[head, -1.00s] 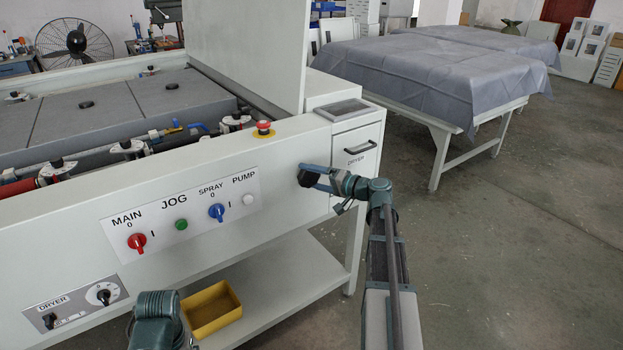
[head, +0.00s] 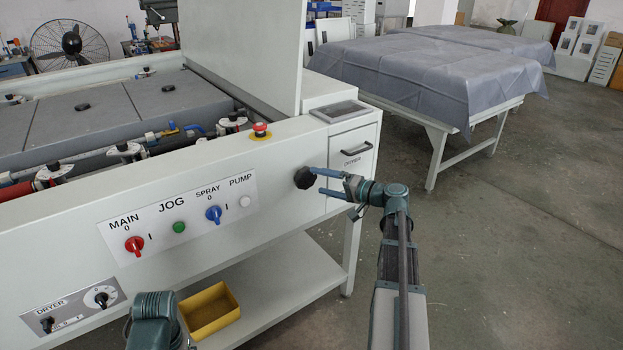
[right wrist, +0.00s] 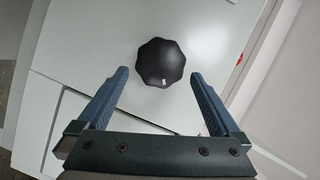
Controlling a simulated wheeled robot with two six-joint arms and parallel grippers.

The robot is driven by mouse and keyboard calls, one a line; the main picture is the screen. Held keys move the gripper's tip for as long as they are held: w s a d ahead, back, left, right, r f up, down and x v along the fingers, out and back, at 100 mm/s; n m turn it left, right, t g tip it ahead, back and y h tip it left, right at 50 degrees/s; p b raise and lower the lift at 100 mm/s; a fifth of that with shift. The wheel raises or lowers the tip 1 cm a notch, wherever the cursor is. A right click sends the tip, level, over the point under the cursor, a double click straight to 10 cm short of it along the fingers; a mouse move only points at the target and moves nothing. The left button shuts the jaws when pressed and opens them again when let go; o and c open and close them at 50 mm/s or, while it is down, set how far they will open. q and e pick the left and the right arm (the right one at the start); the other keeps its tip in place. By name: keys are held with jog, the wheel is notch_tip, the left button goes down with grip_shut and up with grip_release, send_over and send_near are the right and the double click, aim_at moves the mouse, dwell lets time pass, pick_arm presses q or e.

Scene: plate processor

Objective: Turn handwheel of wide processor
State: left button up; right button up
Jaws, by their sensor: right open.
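The handwheel is a black lobed knob (head: 304,177) on the white front panel of the wide processor (head: 275,165), right of the control labels. In the right wrist view the knob (right wrist: 160,62) lies ahead of and between the two blue fingers. My right gripper (head: 315,180) is open, with its fingertips just short of the knob; it also shows in the right wrist view (right wrist: 158,85). Nothing is between its fingers. Part of my left arm shows at the bottom of the head view, but its gripper fingers are not visible.
The panel carries a red main switch (head: 134,245), a green jog button (head: 179,227) and a blue spray switch (head: 213,213). A red emergency stop (head: 260,129) sits on the top edge. A yellow bin (head: 209,311) stands on the lower shelf (head: 290,280).

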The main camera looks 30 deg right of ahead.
aim_at(309, 178)
jog(key=v, duration=0.8)
jog(key=shift+s+p, duration=0.3)
jog(key=shift+p, duration=0.1)
jog(key=shift+d, duration=0.1)
jog(key=b+x, duration=0.1)
jog(key=x, duration=1.3)
jog(key=shift+b, duration=0.4)
jog(key=shift+r, duration=0.1)
jog(key=p+v, duration=0.2)
jog(key=v, duration=1.2)
jog(key=b+x, duration=0.2)
jog(key=x, duration=1.2)
jog(key=shift+w, duration=0.3)
jog(key=n+p, duration=0.1)
jog(key=n+h+p, duration=0.1)
jog(key=n+p, duration=0.1)
jog(key=shift+s+r+g+h, duration=0.3)
jog(key=shift+s+r+g, duration=0.05)
jog(key=shift+g, duration=0.05)
jog(key=n+h+p, duration=0.1)
jog(key=n+p, duration=0.1)
jog(key=n, duration=0.1)
jog(key=shift+f+g+h, duration=0.1)
jog(key=shift+g+h, duration=0.2)
jog(key=shift+h, duration=0.1)
jog(key=shift+f+n+h+p, duration=0.1)
jog(key=shift+n+h+p, duration=0.2)
jog(key=shift+n+h, duration=0.6)
